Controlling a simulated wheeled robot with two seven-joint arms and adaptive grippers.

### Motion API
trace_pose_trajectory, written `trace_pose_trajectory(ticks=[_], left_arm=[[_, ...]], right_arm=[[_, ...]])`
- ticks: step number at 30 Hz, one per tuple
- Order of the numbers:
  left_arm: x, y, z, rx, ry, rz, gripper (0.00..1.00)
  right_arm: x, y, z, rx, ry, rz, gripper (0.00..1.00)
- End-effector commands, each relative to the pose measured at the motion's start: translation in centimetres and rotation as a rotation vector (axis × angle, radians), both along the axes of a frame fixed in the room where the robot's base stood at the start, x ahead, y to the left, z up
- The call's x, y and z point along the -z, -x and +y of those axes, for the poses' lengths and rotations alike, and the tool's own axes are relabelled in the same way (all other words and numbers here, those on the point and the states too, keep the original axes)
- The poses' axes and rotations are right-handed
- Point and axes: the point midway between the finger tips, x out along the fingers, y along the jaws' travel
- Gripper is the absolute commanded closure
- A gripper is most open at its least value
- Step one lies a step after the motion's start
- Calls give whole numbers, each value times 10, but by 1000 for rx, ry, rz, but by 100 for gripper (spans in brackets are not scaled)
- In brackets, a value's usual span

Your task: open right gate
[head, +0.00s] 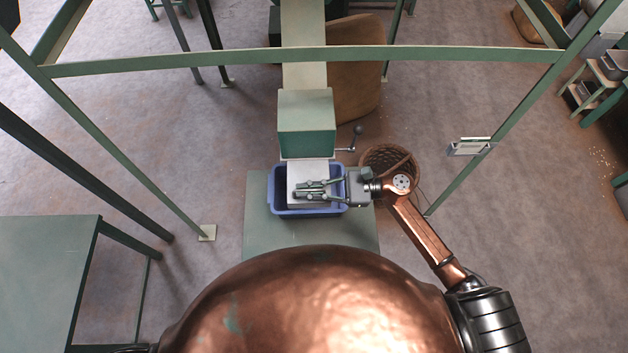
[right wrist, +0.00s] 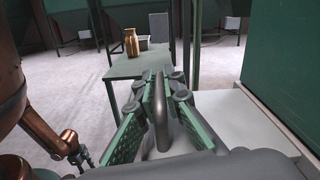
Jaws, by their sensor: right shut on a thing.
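The hopper is a green box-shaped chute (head: 306,138) at the centre of the head view. A pale flat gate plate (head: 307,168) sticks out from under it, towards me. My right gripper (head: 312,189) reaches in from the right over this plate. In the right wrist view my right gripper (right wrist: 162,112) is shut on an upright grey handle (right wrist: 160,125), with one finger on each side. The handle's foot is hidden behind the gripper. The pale plate (right wrist: 240,118) runs from beside the fingers to the green hopper wall (right wrist: 285,60). My left gripper is not seen.
A blue bin (head: 278,208) stands on a green table (head: 258,235) below the plate. A lever with a dark knob (head: 357,131) juts from the hopper's right side. A wicker basket (head: 405,154) is right of it. Green frame bars (head: 300,54) cross above.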

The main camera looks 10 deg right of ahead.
Motion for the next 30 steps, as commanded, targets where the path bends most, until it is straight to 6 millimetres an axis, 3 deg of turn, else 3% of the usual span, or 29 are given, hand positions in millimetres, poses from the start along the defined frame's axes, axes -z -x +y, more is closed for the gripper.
trace_pose_trajectory(ticks=[5,6,9,19,23,30], left_arm=[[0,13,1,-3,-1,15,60],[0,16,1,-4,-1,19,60],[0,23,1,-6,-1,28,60],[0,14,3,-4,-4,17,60],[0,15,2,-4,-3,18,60],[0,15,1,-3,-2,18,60]], right_arm=[[1,0,0,-2,0,3,100],[1,0,-1,-2,0,3,91],[0,0,-1,-1,0,2,84],[1,0,-4,2,1,2,84],[1,2,-19,2,1,5,84],[2,8,-69,4,3,5,84]])
